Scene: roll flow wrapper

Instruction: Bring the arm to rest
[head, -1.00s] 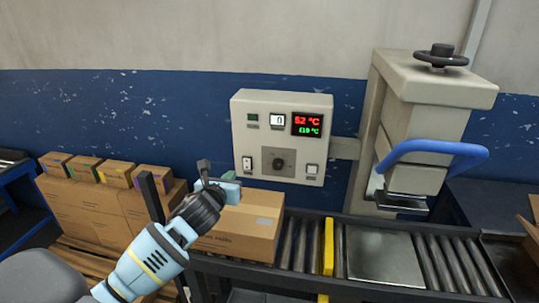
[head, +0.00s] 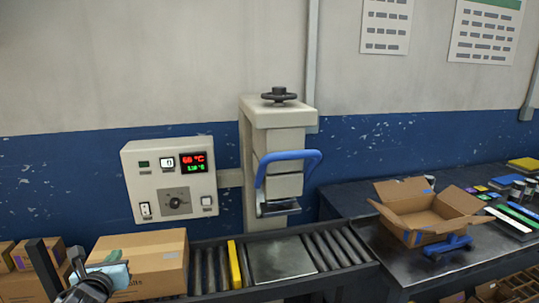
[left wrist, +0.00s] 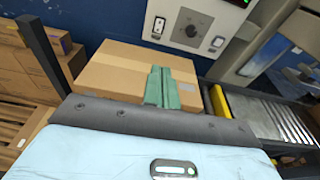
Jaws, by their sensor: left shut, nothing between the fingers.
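My left arm is low at the left of the head view, with only its wrist and gripper (head: 112,257) showing. In the left wrist view the two green fingers (left wrist: 160,88) are together with nothing between them. They appear in front of a closed cardboard box (head: 150,262) on the roller conveyor; whether they touch it I cannot tell. The box also fills the middle of the left wrist view (left wrist: 120,75). My right gripper is not in view.
A control box (head: 170,185) with a red and green display hangs above the conveyor (head: 325,250). A press with a blue handle (head: 288,158) stands over a metal plate. An open carton (head: 425,210) sits on the dark bench at right. Stacked boxes (head: 25,255) stand at left.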

